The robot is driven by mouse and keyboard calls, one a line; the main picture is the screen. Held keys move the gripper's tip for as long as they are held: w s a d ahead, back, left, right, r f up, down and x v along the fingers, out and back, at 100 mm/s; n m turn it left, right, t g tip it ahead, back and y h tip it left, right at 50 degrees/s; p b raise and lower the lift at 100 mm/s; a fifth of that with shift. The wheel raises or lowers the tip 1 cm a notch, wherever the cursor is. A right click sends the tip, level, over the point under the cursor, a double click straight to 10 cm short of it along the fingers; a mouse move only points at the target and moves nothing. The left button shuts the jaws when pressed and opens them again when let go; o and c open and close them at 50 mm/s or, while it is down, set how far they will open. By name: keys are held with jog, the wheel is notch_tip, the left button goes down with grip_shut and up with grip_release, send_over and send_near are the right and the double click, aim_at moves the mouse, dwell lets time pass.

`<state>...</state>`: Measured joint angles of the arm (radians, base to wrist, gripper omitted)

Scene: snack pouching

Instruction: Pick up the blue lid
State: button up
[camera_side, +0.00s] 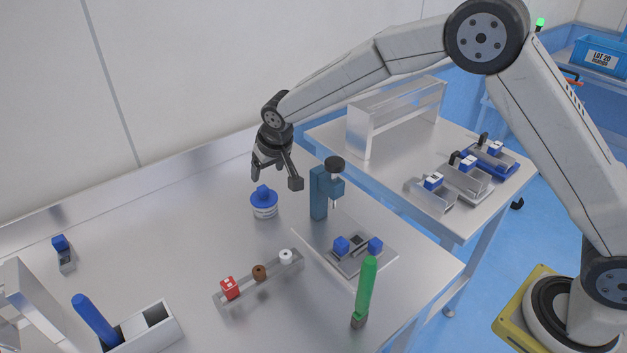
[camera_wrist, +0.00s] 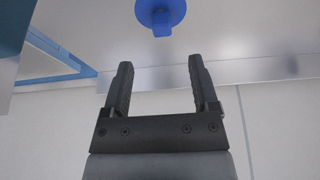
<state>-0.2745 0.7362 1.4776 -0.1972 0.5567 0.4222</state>
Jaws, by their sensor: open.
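The blue lid (camera_side: 263,194), with a raised blue grip on top, sits on a small white round container (camera_side: 265,211) on the metal table. My gripper (camera_side: 274,181) is open and empty, above the lid in the side view, with its fingers spread and apart from it. In the wrist view the blue lid (camera_wrist: 160,14) is at the top edge, partly cut off, beyond the gap between my open fingertips (camera_wrist: 158,68). The container under the lid is hidden there.
A blue press-like stand (camera_side: 319,192) is right of the lid. A rack (camera_side: 260,280) with red, brown and white pieces lies in front.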

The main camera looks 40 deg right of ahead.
aim_at(263, 188)
jog(key=shift+x, duration=1.45)
jog(key=shift+x, duration=2.55)
jog(key=shift+s+a, duration=0.1)
jog(key=shift+a, duration=0.05)
grip_shut()
